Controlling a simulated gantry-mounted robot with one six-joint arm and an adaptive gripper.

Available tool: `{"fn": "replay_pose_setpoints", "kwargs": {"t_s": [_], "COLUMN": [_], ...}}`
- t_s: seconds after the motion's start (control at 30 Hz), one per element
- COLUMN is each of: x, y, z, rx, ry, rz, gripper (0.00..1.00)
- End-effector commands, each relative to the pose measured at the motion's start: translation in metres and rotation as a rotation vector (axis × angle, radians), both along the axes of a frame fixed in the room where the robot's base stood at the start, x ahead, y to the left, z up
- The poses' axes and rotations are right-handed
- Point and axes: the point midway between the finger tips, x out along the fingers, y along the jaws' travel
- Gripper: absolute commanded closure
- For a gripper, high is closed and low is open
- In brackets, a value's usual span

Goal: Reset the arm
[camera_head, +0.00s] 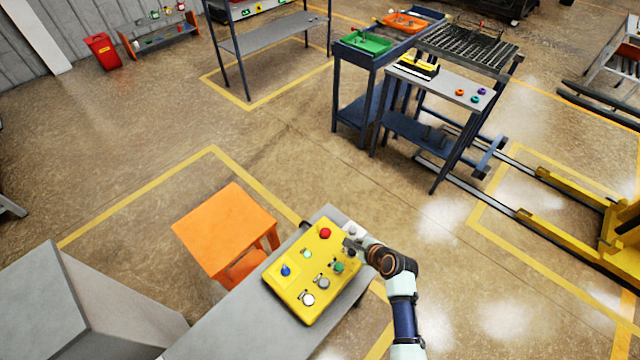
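My arm comes up from the bottom right of the view, and my gripper (352,246) is over the right edge of a yellow control panel (286,291). The panel lies on a grey table (235,335) and carries a red button, a blue knob, a green button and several grey or white controls. My gripper is small and dark here. I cannot tell whether its fingers are open or shut, or whether it touches a control on the panel.
An orange stool (225,225) stands left of the grey table. A grey cabinet (100,310) is at the bottom left. Farther back are a workbench with a green tray (363,43), a small table (450,85) and a yellow rail frame (575,205). The floor between is clear.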

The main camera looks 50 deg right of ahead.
Motion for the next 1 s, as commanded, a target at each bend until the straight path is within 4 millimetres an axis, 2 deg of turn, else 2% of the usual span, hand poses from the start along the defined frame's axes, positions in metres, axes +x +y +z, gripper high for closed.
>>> {"fn": "replay_pose_setpoints", "kwargs": {"t_s": [0.3,0.37,0.47,0.57,0.6,0.67,0.73,0.87,0.9,1.0], "x": [0.003,0.015,0.050,0.093,0.106,0.122,0.133,0.132,0.126,0.106], "y": [0.002,0.011,0.043,0.098,0.124,0.163,0.210,0.299,0.323,0.373], "z": [0.004,0.015,0.055,0.112,0.135,0.171,0.212,0.288,0.310,0.354], "rx": [-0.012,-0.055,-0.218,-0.474,-0.584,-0.756,-0.964,-1.366,-1.487,-1.749], "ry": [0.003,0.015,0.061,0.121,0.143,0.172,0.201,0.241,0.250,0.269], "rz": [0.016,0.077,0.288,0.588,0.707,0.876,1.060,1.349,1.418,1.544], "gripper": [1.00,1.00,1.00,1.00,1.00,1.00,1.00,1.00,1.00,1.00]}}
